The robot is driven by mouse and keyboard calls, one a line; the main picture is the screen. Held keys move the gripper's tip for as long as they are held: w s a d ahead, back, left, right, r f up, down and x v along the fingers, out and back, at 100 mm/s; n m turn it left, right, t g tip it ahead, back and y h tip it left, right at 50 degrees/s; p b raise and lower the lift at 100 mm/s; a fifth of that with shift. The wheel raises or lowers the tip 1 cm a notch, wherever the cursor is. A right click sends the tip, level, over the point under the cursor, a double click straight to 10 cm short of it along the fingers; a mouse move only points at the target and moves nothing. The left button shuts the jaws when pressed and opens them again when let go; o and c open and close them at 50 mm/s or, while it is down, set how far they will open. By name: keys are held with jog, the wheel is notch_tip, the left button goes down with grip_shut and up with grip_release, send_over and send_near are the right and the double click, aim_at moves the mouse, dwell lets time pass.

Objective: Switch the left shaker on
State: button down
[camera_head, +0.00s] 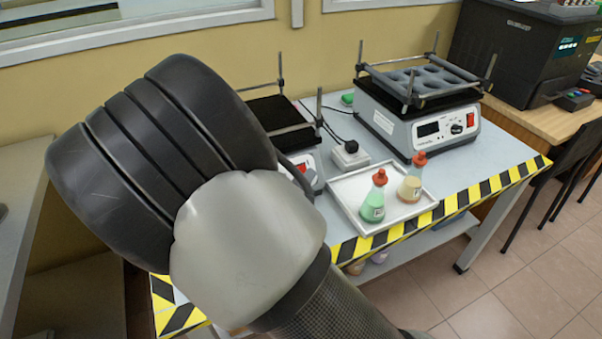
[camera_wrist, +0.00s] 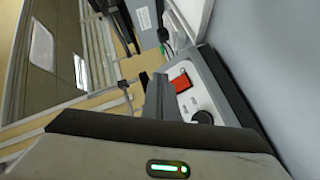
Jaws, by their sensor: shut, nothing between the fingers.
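The left shaker (camera_head: 309,158) stands on the table in the head view, mostly hidden behind my arm. Its black platform and a bit of its front panel show. In the wrist view its light front panel (camera_wrist: 187,100) is close, with a red switch (camera_wrist: 181,83) and a black round knob (camera_wrist: 203,117). My gripper (camera_wrist: 157,82) is shut and empty, its dark fingers just left of the red switch in the wrist view. I cannot tell whether they touch the panel. In the head view my arm hides the gripper.
The right shaker (camera_head: 418,115) stands at the back of the table. A white tray (camera_head: 345,196) holds a green flask (camera_head: 373,200) and an orange-brown flask (camera_head: 410,183). A white socket box (camera_head: 350,157) with a black plug sits between the shakers. Striped tape marks the table's edge.

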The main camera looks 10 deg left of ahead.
aim_at(302, 173)
jog(key=shift+w+a+f, duration=0.3)
jog(key=shift+w+a, duration=0.2)
jog(key=shift+w, duration=0.2)
dwell(1.6)
jog(key=shift+w+a+f, duration=0.15)
jog(key=shift+w+a, duration=0.05)
jog(key=shift+w, duration=0.1)
